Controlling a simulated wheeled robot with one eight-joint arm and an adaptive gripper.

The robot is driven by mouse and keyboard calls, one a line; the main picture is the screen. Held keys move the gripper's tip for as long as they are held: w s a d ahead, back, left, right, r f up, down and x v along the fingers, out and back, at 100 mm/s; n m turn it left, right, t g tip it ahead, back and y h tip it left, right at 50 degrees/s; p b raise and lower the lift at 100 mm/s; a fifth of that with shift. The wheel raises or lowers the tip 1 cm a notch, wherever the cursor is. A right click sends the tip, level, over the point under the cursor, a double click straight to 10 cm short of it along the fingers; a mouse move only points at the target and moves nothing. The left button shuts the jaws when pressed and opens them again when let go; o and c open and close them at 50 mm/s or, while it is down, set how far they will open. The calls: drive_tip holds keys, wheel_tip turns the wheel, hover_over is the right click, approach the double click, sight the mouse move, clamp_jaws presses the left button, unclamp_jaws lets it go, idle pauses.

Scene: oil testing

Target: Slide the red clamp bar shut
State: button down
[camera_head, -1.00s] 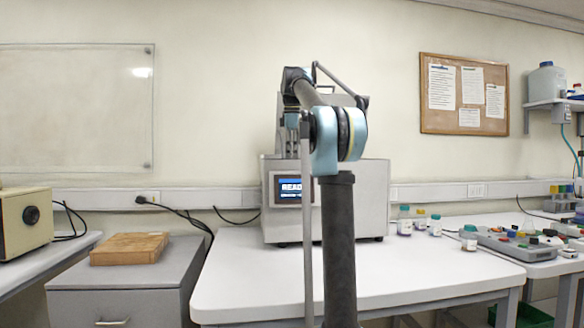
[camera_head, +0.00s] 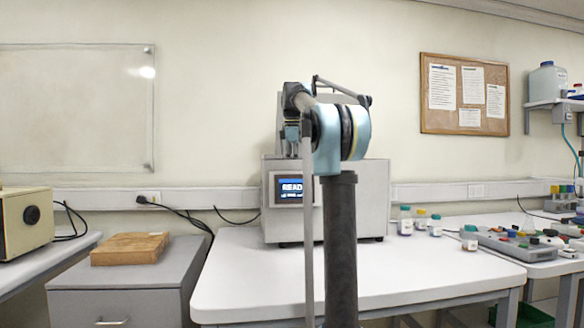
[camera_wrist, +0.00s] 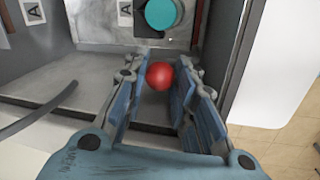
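A red ball-shaped knob (camera_wrist: 159,75) shows in the wrist view between the fingertips of my gripper (camera_wrist: 158,82). The fingers stand apart on either side of it, with a gap visible on both sides. Only the knob shows red; the rest of the clamp bar cannot be made out. In the head view the grey machine (camera_head: 375,195) with a lit screen (camera_head: 290,188) stands on the white bench, and my arm hides its middle. My gripper is mostly hidden behind my arm there.
In the wrist view a teal round part (camera_wrist: 163,13) sits on a metal plate beyond the knob. A dark cable (camera_wrist: 38,112) lies at left. On the bench, several small bottles (camera_head: 420,218) stand right of the machine. The bench front (camera_head: 430,275) is clear.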

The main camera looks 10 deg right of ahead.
drive_tip(key=shift+w+r, duration=0.1)
drive_tip(key=shift+w, duration=1.3)
drive_tip(key=c, duration=1.3)
unclamp_jaws()
drive_tip(key=shift+w, duration=0.1)
wheel_tip(320, 180, up, 12)
drive_tip(key=s, duration=0.2)
drive_tip(key=shift+s+a+f, duration=0.15)
drive_tip(key=shift+a+f, duration=0.05)
drive_tip(key=shift+f, duration=0.05)
